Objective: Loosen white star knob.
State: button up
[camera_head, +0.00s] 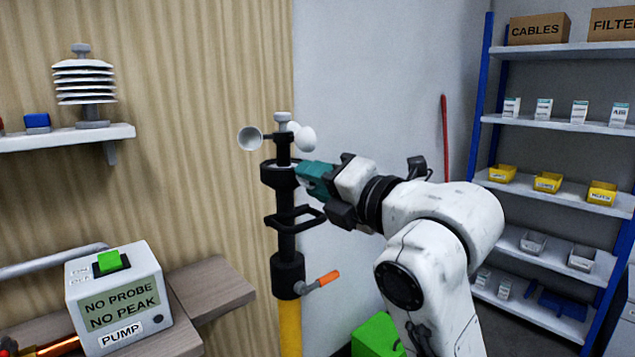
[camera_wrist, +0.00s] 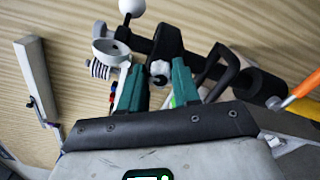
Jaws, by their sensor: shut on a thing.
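The white star knob (camera_wrist: 160,69) shows in the wrist view between the tips of my two teal fingers. In the head view it is hidden behind the fingers. My gripper (camera_head: 303,172) reaches in from the right, its fingertips at the black collar (camera_head: 277,178) of the upright mast. It is shut on the knob; the wrist view also shows the gripper (camera_wrist: 158,68) with the knob between its fingers. The cup anemometer (camera_head: 250,139) sits at the top of the mast, just above the collar.
A black loop handle (camera_head: 308,218) and an orange-tipped lever (camera_head: 328,278) stick out from the mast below my gripper. A pump box (camera_head: 118,297) stands on a wooden surface at the left. Storage shelves (camera_head: 560,121) stand at the right. A green box (camera_head: 375,338) is low behind my arm.

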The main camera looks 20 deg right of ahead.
jog(key=shift+a+f, duration=0.15)
jog(key=shift+f, duration=0.05)
jog(key=o, duration=1.1)
jog(key=shift+r, duration=0.15)
jog(key=shift+c, duration=0.2)
jog(key=b+v, duration=0.3)
jog(key=v, duration=0.5)
jog(key=shift+d+f+b, duration=0.25)
jog(key=shift+f+b, duration=0.05)
jog(key=shift+f, duration=0.05)
jog(key=b, duration=0.3)
jog(key=shift+s+d, duration=0.15)
jog(key=shift+s, duration=0.25)
jog(key=shift+s+b, duration=0.1)
jog(key=shift+b, duration=0.6)
jog(key=s+b, duration=0.1)
jog(key=b, duration=0.3)
jog(key=shift+s+d+r, duration=0.1)
jog(key=shift+s+r, duration=0.15)
